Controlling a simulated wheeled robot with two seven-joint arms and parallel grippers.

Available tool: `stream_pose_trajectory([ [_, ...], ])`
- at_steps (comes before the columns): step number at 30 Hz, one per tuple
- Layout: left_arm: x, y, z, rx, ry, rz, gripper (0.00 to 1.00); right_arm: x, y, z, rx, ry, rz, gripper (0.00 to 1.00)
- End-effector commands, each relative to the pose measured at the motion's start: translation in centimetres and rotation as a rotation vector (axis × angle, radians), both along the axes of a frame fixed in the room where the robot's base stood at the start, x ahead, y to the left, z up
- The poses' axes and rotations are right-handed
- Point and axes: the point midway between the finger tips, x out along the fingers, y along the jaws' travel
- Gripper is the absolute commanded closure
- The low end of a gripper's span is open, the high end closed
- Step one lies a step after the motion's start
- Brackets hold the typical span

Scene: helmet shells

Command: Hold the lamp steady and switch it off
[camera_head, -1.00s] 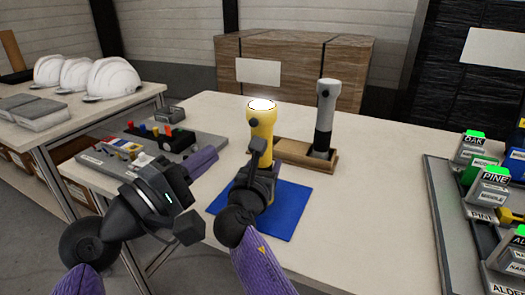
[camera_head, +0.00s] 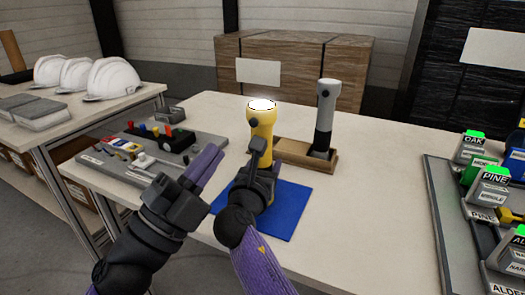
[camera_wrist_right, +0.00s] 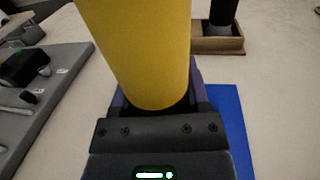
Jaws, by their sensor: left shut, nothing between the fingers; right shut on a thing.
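The yellow lamp (camera_head: 261,124) stands upright over the blue mat (camera_head: 290,212), with its top glowing bright white. A small dark button shows on its upper side, facing me. My right gripper (camera_head: 258,170) is shut on the lamp's lower body. The right wrist view shows the yellow lamp body (camera_wrist_right: 140,50) between the fingers. My left gripper (camera_head: 208,165) is shut and empty, to the left of the lamp and apart from it, its fingers pointing up and right. The lamp's lower end is hidden behind my right gripper.
A grey and black lamp (camera_head: 326,115) stands in a wooden holder (camera_head: 292,152) behind and right. A grey tray (camera_head: 105,160) with tools and coloured parts lies at left. Labelled blocks fill a rack (camera_head: 450,220) at right. Bare table lies between mat and rack.

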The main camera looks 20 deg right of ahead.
Motion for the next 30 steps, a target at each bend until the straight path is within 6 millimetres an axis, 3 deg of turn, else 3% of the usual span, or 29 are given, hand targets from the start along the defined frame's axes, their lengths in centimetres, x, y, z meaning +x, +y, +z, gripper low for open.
stream_pose_trajectory([
  [15,5.6,-5.5,0.0,-0.013,0.022,-0.014,1.00,0.0,0.0,0.0,0.000,0.000,0.000,1.00],
  [30,6.1,-6.2,0.0,-0.011,0.019,-0.014,1.00,0.0,0.0,0.0,0.000,0.000,0.000,1.00],
])
